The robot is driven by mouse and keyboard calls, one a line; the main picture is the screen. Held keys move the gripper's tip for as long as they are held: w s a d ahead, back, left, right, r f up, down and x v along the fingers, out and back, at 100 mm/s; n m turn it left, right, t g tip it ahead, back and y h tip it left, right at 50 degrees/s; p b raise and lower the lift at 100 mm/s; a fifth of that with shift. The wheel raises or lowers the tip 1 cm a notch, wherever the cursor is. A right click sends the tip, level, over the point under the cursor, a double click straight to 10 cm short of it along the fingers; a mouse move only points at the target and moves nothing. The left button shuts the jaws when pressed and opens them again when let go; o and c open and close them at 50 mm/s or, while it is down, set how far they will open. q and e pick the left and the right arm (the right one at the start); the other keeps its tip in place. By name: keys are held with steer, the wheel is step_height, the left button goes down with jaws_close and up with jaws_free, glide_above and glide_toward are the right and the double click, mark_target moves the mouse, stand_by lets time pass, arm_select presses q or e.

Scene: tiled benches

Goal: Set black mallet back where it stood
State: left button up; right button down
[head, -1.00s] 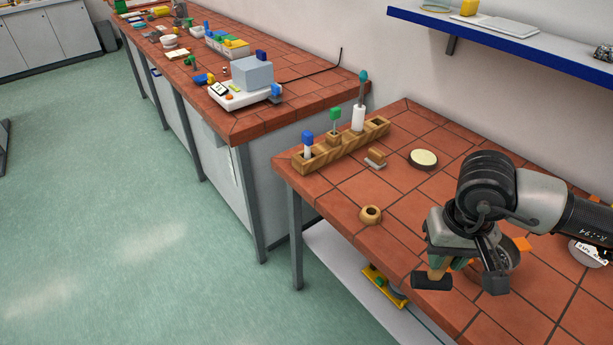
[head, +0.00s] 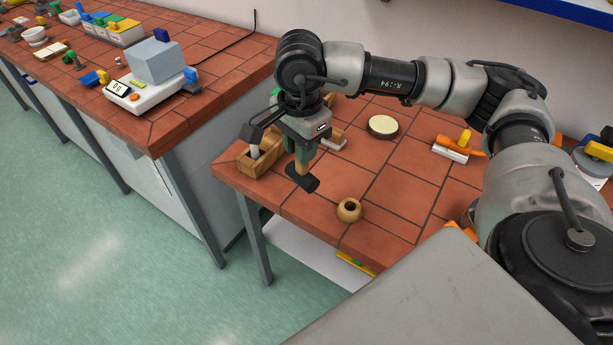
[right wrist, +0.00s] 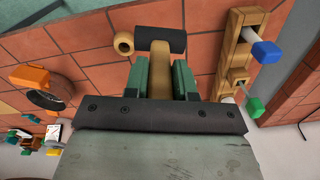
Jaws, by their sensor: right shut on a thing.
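The black mallet has a black cylindrical head (head: 302,180) and a light wooden handle (right wrist: 160,72). My right gripper (head: 299,160) is shut on the handle, with the head hanging below it above the near bench. A wooden rack (head: 262,166) stands at the bench's left end, just left of the gripper; my arm hides much of it. In the right wrist view the rack (right wrist: 232,60) holds a blue-topped tool (right wrist: 267,52) and a green-topped tool (right wrist: 255,106). A round wooden piece with a hole (head: 349,210) sits right of the mallet. My left gripper is out of view.
Another bench with a scale (head: 150,90) stands at left. Tiles around the wooden piece are clear.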

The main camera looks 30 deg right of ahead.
arm_select(q)
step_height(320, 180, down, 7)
steer(key=b, duration=0.6)
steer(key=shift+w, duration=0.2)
arm_select(e)
steer(key=d+m, duration=0.7)
steer(key=m, duration=0.9)
steer(key=d+r+m, duration=0.1)
steer(key=d+m, duration=0.5)
steer(key=m, duration=1.1)
steer(key=shift+s+d+r, duration=0.15)
steer(key=shift+s+d, duration=0.2)
steer(key=shift+s, duration=0.05)
steer(key=shift+w, duration=0.1)
arm_select(q)
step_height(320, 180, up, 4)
steer(key=p, duration=0.3)
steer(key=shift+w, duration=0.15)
arm_select(e)
steer(key=w+a+f, duration=0.6)
steer(key=w+f, duration=0.3)
steer(key=f, duration=0.1)
steer(key=shift+w+f, duration=0.35)
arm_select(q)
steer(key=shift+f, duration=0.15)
arm_select(e)
steer(key=shift+a+f, duration=0.1)
